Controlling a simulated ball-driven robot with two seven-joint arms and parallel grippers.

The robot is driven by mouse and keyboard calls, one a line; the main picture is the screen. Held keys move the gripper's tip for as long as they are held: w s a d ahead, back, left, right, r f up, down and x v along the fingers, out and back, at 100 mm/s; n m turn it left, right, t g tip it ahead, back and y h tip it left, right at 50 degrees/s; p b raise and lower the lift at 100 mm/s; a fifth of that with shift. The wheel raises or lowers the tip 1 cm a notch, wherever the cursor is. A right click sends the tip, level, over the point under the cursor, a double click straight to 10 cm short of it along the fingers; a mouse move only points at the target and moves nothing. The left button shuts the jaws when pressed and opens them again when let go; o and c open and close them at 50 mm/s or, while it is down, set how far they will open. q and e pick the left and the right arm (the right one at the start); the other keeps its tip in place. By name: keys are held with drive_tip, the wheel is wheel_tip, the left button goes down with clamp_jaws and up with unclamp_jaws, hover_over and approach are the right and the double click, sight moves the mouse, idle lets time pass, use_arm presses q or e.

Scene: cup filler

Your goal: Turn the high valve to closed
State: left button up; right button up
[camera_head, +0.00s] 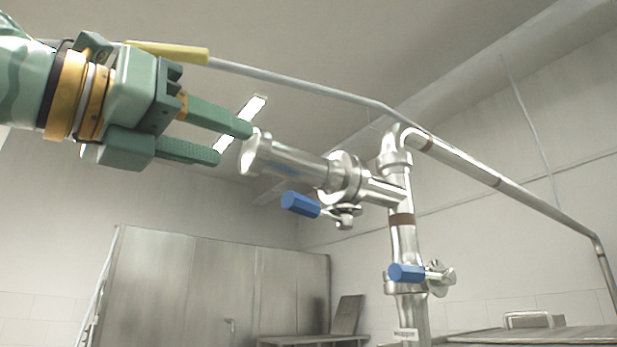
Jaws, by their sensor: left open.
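The upper valve has a blue handle (300,205) below the horizontal steel branch (295,165), angled slightly down to the right toward its stem. A lower valve with a blue handle (407,273) sits on the vertical pipe (403,245). My left gripper (230,143) comes in from the upper left. Its two green fingers are apart with nothing between them. The fingertips are by the branch's round end, above and to the left of the upper blue handle, apart from that handle. My right gripper is not in view.
A yellow handle-like piece (175,52) shows just above my left gripper, in line with a grey pipe (300,87). A steel pipe (490,180) slopes down to the right. Steel cabinets (190,285) stand behind. Air left of the upper handle is clear.

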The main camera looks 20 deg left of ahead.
sight(305, 207)
use_arm(q)
drive_tip(key=shift+n+g+y, duration=0.5)
drive_tip(key=shift+n+y, duration=0.1)
drive_tip(key=shift+y, duration=0.1)
drive_tip(key=f+p+x, duration=0.1)
drive_tip(key=x, duration=0.4)
drive_tip(key=a+p+x, duration=0.1)
drive_tip(key=x, duration=0.5)
drive_tip(key=f+p+x, duration=0.1)
drive_tip(key=x, duration=0.4)
drive_tip(key=shift+w+a+f+p, duration=0.1)
drive_tip(key=shift+w+f+p, duration=0.2)
drive_tip(key=shift+w, duration=0.15)
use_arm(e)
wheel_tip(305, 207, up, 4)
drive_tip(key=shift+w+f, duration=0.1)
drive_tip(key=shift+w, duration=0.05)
use_arm(q)
clamp_jaws()
